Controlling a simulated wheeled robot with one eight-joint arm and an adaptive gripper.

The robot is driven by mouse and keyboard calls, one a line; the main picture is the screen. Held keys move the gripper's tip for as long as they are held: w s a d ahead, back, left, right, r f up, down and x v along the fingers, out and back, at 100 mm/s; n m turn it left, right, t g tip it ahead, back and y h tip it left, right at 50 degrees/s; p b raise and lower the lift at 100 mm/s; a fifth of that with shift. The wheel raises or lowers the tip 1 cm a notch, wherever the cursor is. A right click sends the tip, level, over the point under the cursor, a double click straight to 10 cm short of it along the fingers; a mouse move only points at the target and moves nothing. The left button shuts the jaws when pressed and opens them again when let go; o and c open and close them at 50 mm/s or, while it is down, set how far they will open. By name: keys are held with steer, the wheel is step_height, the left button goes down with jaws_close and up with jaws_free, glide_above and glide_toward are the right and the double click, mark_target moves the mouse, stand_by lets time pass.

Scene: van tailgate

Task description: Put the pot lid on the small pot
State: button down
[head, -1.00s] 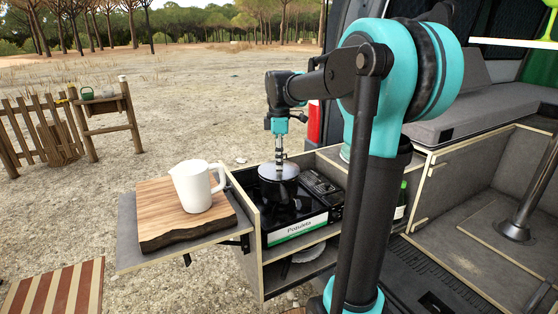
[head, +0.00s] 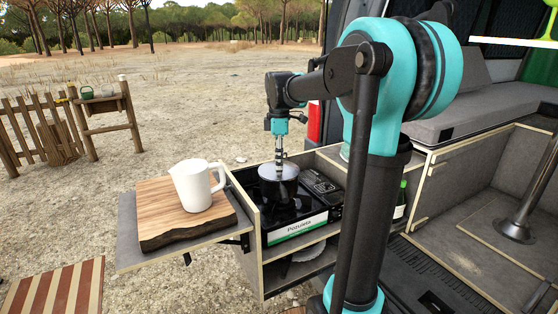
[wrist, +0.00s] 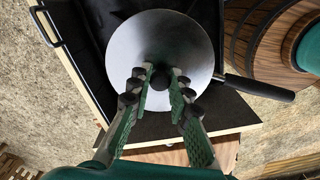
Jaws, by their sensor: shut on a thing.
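The pot lid (head: 267,172) is a round silver disc. In the head view it lies over the small dark pot (head: 278,188) on the camping stove (head: 295,229). In the wrist view the lid (wrist: 185,50) covers the pot's opening, and the pot's dark handle (wrist: 258,88) sticks out to the right. My gripper (wrist: 158,82) points down from above and is shut on the lid's dark knob. Whether the lid rests fully on the rim cannot be told, as the lid and fingers hide it.
A white jug (head: 197,186) stands on a wooden board (head: 165,226) on the side shelf to the left. The drawer's wooden walls (head: 246,207) surround the stove. A green bottle (head: 401,200) stands to the right, behind my arm.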

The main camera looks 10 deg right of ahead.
steer(key=c, duration=0.8)
jaws_free()
steer(key=shift+c, duration=0.2)
steer(key=shift+r, duration=3.5)
